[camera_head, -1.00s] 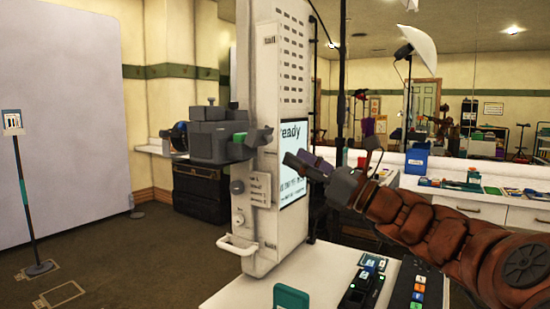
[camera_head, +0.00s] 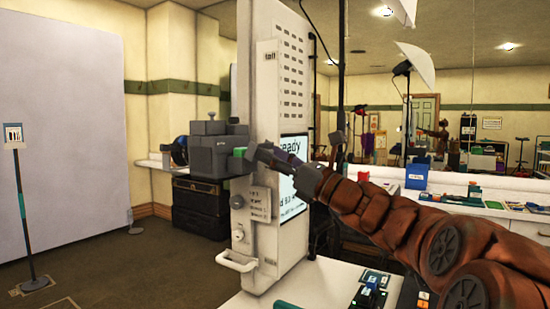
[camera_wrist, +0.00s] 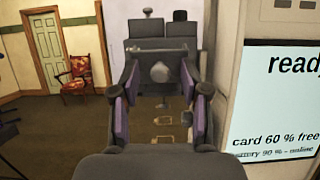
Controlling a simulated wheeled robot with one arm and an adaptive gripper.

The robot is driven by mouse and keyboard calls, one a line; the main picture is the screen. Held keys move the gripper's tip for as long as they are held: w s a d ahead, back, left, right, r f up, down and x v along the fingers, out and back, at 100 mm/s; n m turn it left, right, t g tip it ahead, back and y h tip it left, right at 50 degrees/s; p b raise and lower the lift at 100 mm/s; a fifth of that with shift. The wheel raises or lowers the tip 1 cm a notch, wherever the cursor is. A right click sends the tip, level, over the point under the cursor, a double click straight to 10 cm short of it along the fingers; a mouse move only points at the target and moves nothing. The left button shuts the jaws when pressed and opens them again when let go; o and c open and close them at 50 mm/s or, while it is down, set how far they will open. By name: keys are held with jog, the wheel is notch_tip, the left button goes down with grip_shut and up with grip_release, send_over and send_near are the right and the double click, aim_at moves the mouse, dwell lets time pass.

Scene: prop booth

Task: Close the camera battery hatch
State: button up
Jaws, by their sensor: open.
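The grey boxy camera (camera_head: 210,145) is mounted on the left side of the white booth column (camera_head: 262,110). A small green part (camera_head: 240,152) shows at its right end, beside my gripper; I cannot clearly make out the hatch or its angle. My gripper (camera_head: 258,153) is in front of the column, its tips close to the camera's right end; contact cannot be told. In the wrist view, my gripper (camera_wrist: 159,82) is open, purple pads apart, with the grey camera (camera_wrist: 160,45) ahead and a rounded grey knob-like part (camera_wrist: 160,72) showing between the fingers.
The lit screen (camera_head: 292,170) on the column stands right behind my gripper and arm. A white handle (camera_head: 237,262) sticks out low on the column. A white counter (camera_head: 330,285) holding small devices lies below my arm.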

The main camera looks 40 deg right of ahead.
jog(key=shift+c, duration=0.3)
grip_shut()
jog(key=shift+r+p, duration=0.3)
jog(key=shift+p, duration=0.55)
